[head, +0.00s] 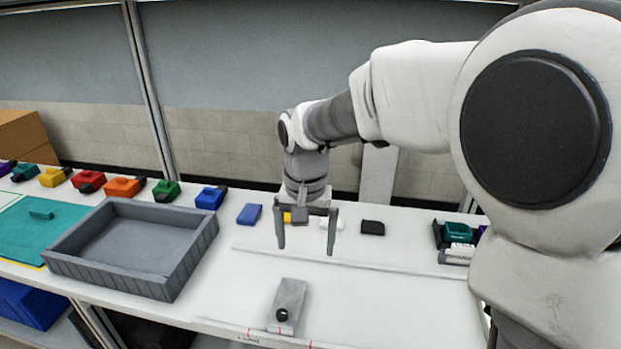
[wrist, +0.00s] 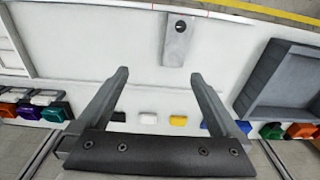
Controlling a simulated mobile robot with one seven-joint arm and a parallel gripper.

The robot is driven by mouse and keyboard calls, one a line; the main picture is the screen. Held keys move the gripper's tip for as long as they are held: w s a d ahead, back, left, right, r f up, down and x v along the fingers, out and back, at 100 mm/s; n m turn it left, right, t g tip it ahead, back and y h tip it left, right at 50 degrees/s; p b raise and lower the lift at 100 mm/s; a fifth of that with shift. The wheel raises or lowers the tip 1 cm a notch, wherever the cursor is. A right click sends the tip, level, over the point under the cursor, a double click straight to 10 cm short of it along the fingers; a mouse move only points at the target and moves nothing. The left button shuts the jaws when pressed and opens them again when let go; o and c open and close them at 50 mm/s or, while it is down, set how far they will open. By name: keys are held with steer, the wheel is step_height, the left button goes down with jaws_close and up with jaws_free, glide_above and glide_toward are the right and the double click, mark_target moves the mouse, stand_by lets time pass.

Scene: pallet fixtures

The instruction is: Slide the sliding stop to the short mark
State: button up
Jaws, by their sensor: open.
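The sliding stop (head: 288,305) is a grey block with a black round knob on its near end. It sits near the front edge of the white table, and in the wrist view it stands at the top centre (wrist: 176,48). My gripper (head: 306,248) is open and empty, above the table and farther back than the stop, apart from it. Its two fingers point down; in the wrist view the gripper (wrist: 160,73) spans the lower middle. Small red marks (head: 310,345) with a label lie along the front edge; I cannot tell which is the short mark.
A grey tray (head: 186,270) stands left of the stop. A low ledge (head: 340,262) runs across the table behind the stop. Several coloured blocks line the back, including a blue one (head: 249,214) and a black one (head: 372,228). The table right of the stop is clear.

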glide_above(287, 301)
step_height(287, 301, down, 4)
steer(key=shift+g, duration=0.4)
step_height(287, 301, down, 18)
steer(key=shift+r+b, duration=0.25)
steer(key=shift+b, duration=0.55)
jaws_close()
